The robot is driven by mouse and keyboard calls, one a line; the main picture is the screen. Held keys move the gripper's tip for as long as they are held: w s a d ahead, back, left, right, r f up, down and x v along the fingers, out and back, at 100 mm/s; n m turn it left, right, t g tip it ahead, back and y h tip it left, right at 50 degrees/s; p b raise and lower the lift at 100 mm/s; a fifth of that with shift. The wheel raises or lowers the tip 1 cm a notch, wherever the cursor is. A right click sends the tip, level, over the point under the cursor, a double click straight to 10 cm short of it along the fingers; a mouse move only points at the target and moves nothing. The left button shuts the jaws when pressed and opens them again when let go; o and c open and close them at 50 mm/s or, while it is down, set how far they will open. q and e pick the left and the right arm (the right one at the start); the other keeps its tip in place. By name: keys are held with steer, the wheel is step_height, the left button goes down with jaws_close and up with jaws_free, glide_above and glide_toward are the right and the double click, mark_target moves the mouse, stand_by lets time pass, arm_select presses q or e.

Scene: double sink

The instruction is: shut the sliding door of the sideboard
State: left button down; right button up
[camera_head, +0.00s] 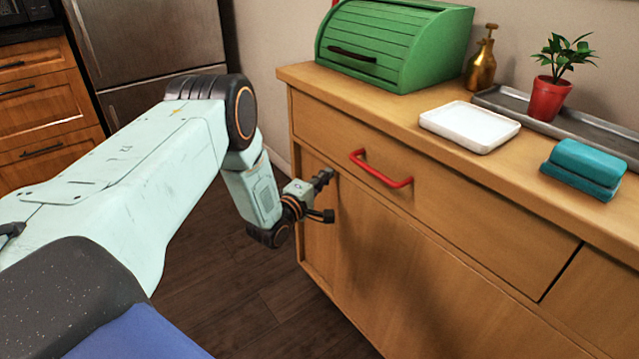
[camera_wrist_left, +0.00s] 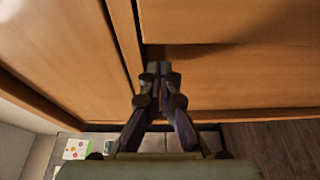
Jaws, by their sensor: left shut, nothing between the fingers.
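The wooden sideboard (camera_head: 450,230) fills the right of the head view. Below its top drawer is a front of flat panels. A large panel, apparently the sliding door (camera_head: 400,265), has its left edge near my gripper, beside a narrower panel at the left end. My left gripper (camera_head: 325,176) is shut and empty, its tips close to that upright edge. In the left wrist view the closed fingers (camera_wrist_left: 160,70) point at the wood beside an upright edge strip (camera_wrist_left: 124,45). I cannot tell whether they touch it. My right gripper is not in view.
The drawer's red handle (camera_head: 380,170) sticks out just right of my gripper. Open floor lies in front.

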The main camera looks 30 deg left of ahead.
arm_select(q)
steer(key=shift+s+d, duration=0.2)
steer(key=shift+d, duration=0.35)
steer(key=shift+s+d, duration=0.15)
steer(key=shift+d, duration=0.4)
